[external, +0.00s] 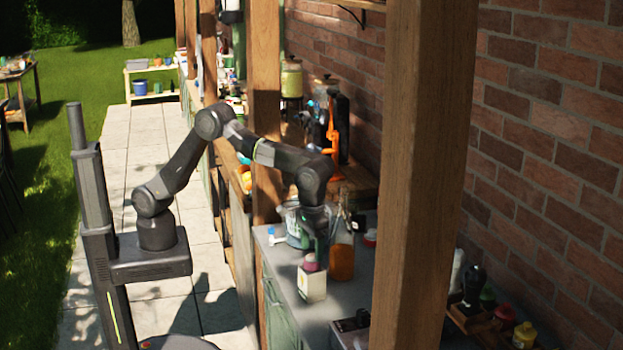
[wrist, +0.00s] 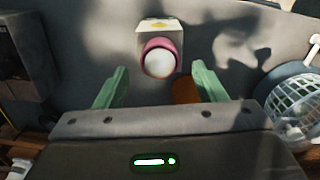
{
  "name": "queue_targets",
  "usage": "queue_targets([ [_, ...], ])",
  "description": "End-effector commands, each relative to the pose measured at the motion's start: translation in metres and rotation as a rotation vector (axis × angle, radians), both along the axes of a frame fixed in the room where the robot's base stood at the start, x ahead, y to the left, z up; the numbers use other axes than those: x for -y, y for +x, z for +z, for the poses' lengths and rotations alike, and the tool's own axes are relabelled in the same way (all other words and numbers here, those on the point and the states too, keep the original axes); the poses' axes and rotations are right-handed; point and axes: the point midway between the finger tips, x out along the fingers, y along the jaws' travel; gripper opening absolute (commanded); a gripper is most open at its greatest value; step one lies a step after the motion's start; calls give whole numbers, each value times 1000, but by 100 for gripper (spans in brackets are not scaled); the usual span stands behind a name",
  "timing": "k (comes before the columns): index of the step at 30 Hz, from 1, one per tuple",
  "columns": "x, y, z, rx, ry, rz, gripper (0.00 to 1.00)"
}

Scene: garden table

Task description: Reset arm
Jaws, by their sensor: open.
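My gripper (wrist: 160,88) shows in the wrist view with its two pale green fingers spread apart and nothing between them. In the external view my arm reaches over the grey counter (external: 286,268), with its end pointing down. A white carton (external: 312,286) with a pink-rimmed cap stands on the counter just below and beside the arm's end. In the wrist view the carton (wrist: 152,27) and its pink and white cap lie beyond the fingertips, apart from them. The fingers are hard to make out in the external view.
An orange bottle (external: 342,262) stands right of the arm's end, with a clear container (external: 296,236) behind it. A wire-mesh strainer (wrist: 296,103) shows at the right of the wrist view. Condiment bottles (external: 523,335) sit at lower right.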

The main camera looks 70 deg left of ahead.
Motion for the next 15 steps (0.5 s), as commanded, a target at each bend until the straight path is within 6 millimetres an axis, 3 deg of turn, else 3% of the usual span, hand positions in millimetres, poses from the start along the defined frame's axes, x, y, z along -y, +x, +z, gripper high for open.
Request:
queue_targets([
  [10,0,0,65,1,-2,0,64],
  [15,-23,6,49,-3,3,-4,64],
])
